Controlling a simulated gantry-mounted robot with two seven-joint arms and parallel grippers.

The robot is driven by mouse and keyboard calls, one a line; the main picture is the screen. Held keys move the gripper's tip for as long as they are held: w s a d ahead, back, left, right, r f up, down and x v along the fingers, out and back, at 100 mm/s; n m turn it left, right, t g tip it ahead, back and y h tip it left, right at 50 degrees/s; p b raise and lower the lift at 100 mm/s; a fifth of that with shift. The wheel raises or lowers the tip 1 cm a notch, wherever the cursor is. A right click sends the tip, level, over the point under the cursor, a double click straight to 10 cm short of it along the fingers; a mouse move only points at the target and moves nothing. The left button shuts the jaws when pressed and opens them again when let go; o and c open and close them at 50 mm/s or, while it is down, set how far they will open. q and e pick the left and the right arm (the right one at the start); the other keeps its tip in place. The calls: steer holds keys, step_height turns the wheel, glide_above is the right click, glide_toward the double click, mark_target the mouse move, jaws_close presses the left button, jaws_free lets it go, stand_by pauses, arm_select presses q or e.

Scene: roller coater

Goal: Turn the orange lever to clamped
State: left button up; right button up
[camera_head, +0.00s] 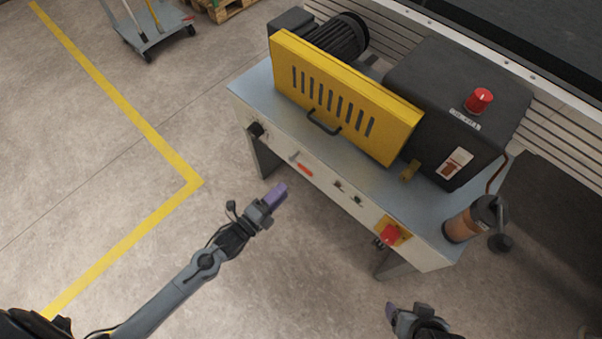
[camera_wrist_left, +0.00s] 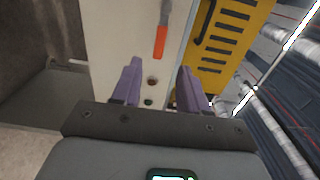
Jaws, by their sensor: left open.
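The orange lever (camera_head: 305,170) is on the pale front panel of the machine, to the left of small panel knobs. In the left wrist view the orange lever (camera_wrist_left: 160,42) shows ahead of the fingers, with a grey metal shaft beyond its orange grip. My left gripper (camera_head: 279,194) is in front of the panel, below and left of the lever and apart from it. In the left wrist view my left gripper (camera_wrist_left: 157,85) has its purple fingers spread with nothing between them. My right gripper (camera_head: 390,312) is at the lower edge, and its fingertips are too unclear to judge.
A yellow slotted guard (camera_head: 345,95) with a black handle stands on the machine table. A red stop button (camera_head: 390,234) is on the panel's right end. A brown canister (camera_head: 462,226) stands on the right corner.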

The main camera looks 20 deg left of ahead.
mark_target(306, 172)
arm_select(q)
steer(key=b+x, duration=0.1)
steer(key=x, duration=0.5)
steer(key=b+x, duration=0.1)
steer(key=x, duration=0.2)
steer(key=shift+s+d+f+b, duration=0.1)
steer(key=shift+s+d+b, duration=0.1)
steer(key=shift+d+b, duration=0.1)
arm_select(e)
steer(key=f, duration=0.1)
steer(key=d+f, duration=0.1)
steer(key=f, duration=0.1)
steer(key=shift+s+d, duration=0.1)
steer(key=shift+d, duration=0.05)
arm_select(q)
steer(key=shift+a, duration=0.1)
jaws_close()
